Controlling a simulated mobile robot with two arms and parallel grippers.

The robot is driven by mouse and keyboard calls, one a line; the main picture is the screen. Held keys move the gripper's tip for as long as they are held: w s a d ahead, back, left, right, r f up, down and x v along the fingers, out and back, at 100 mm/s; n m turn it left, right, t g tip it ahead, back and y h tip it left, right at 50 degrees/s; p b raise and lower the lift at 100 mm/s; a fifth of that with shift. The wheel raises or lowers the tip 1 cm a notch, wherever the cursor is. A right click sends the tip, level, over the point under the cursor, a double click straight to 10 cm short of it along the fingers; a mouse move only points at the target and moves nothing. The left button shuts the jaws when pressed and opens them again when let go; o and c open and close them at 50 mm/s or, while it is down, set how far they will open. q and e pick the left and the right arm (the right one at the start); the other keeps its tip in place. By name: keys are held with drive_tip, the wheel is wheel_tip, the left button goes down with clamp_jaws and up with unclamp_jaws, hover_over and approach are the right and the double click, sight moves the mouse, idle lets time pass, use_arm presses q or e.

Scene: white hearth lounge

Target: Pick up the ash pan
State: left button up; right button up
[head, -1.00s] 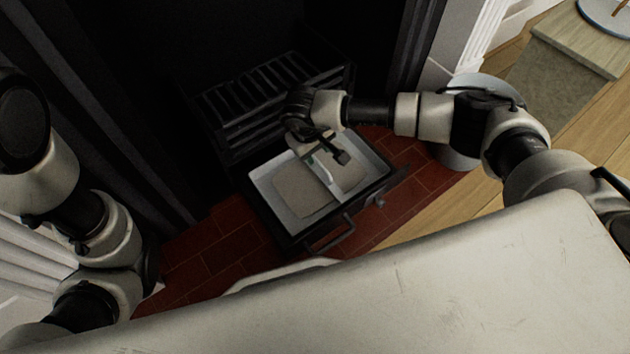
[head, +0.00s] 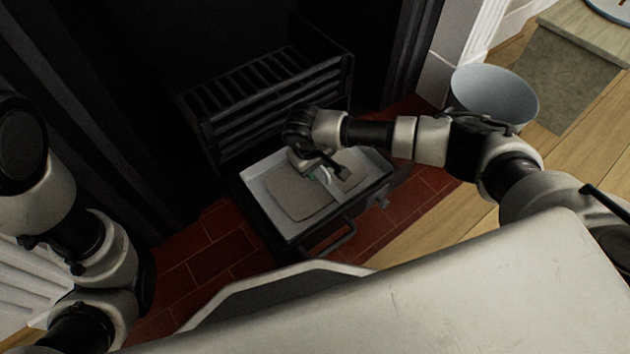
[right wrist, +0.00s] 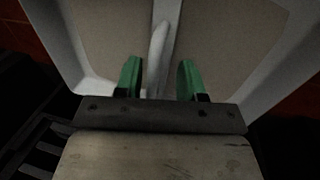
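The ash pan (head: 262,192) is a pale grey tray lying in a dark pull-out frame below the black grate. It holds flat grey-brown ash, and a pale bar handle crosses its middle. My right gripper (head: 326,174) is low over the pan. In the right wrist view its green fingertips (right wrist: 159,78) stand apart, with the bar handle (right wrist: 157,52) between them. I see gaps on both sides of the handle, so the gripper is open around it. My left arm shows at the left of the head view, but its gripper is not in view.
The black grate (head: 270,95) stands just behind the pan. A dark front handle (head: 330,240) sticks out from the frame. Red hearth tiles (head: 220,250) lie around it. A grey bucket (head: 492,92) stands to the right, near my right forearm, beside the wooden floor.

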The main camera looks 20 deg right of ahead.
clamp_jaws()
drive_tip(key=shift+a, duration=0.1)
drive_tip(key=shift+s, duration=0.1)
idle(1.1)
